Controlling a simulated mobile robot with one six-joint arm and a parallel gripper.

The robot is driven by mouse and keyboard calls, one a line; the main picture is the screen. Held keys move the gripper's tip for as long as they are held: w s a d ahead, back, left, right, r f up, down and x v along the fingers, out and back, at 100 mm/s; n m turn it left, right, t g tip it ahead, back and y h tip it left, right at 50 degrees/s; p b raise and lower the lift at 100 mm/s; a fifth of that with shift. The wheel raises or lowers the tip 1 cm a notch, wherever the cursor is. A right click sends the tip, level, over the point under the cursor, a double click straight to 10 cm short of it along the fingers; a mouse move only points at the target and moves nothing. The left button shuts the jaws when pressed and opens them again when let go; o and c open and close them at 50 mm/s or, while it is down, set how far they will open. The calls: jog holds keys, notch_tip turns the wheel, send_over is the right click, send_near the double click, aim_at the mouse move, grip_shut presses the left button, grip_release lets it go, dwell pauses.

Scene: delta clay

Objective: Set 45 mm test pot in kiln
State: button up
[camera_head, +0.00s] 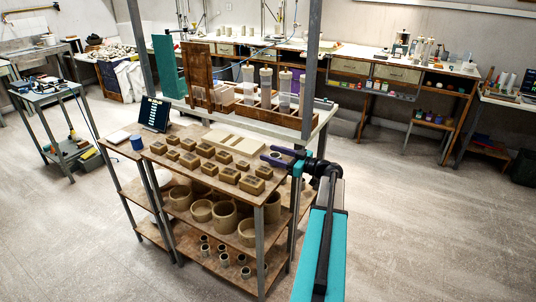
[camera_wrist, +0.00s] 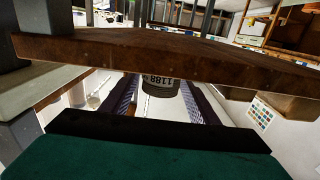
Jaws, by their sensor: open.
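My gripper (camera_head: 268,156) is at the right end of the rack, near its top board, with its two fingers spread and pointing left. In the wrist view, the open fingers (camera_wrist: 160,103) reach past a brown wooden board edge. A small dark grey cylinder with printed digits (camera_wrist: 158,83) shows between and beyond them; I cannot tell its size or whether the fingers touch it. Several small pots (camera_head: 224,259) stand on the rack's lowest shelf. Which pot is the 45 mm one is not clear. I cannot identify a kiln in either view.
The rack's top board (camera_head: 215,185) bears several clay blocks (camera_head: 229,174). Larger bowls (camera_head: 224,216) stand on its middle shelf. A tablet (camera_head: 154,114) and a blue cylinder (camera_head: 137,142) are at its left end. A bench (camera_head: 325,118) stands behind; open floor (camera_head: 430,220) lies at right.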

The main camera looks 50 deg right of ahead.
jog(key=v, duration=0.9)
jog(key=shift+s+b, duration=0.2)
jog(key=shift+b, duration=0.2)
jog(key=shift+s, duration=0.1)
